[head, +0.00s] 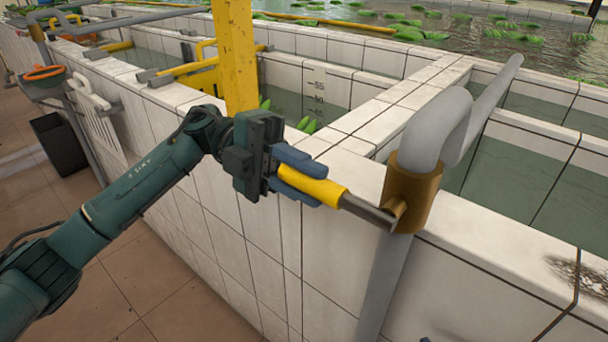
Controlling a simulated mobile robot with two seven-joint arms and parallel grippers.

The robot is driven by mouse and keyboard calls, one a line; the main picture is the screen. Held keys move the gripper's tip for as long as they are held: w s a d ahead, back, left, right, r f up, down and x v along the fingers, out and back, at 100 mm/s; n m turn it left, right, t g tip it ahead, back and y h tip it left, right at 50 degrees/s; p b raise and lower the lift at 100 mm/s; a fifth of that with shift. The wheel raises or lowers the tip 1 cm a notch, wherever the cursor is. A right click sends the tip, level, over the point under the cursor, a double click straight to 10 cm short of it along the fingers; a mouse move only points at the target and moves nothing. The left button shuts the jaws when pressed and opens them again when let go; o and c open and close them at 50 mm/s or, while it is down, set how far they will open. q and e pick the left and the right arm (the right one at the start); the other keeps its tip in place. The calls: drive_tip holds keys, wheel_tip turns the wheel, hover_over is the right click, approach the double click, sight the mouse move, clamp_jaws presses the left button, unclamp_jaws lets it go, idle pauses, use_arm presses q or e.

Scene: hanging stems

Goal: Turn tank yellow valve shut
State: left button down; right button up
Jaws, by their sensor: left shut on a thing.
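The valve's yellow handle (322,188) is a yellow grip on a grey metal lever. The lever joins a brass valve body (411,190) on a thick grey pipe (440,130) that bends over the tiled tank wall. The handle sticks out to the left of the valve body, across the pipe's line. My left gripper (305,183) comes in from the left, and its blue fingers are closed around the yellow grip. Part of the grip is hidden between the fingers. My right gripper is not in view.
White tiled tank walls (400,105) enclose water with green leaves floating at the back. A yellow post (236,55) stands just behind my left gripper. The brown tiled floor at lower left is open.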

use_arm(q)
drive_tip(key=shift+f, duration=0.15)
idle(0.3)
drive_tip(key=c, duration=1.2)
unclamp_jaws()
drive_tip(key=v, duration=1.3)
drive_tip(key=shift+a+f+b, duration=0.1)
drive_tip(key=shift+b, duration=0.25)
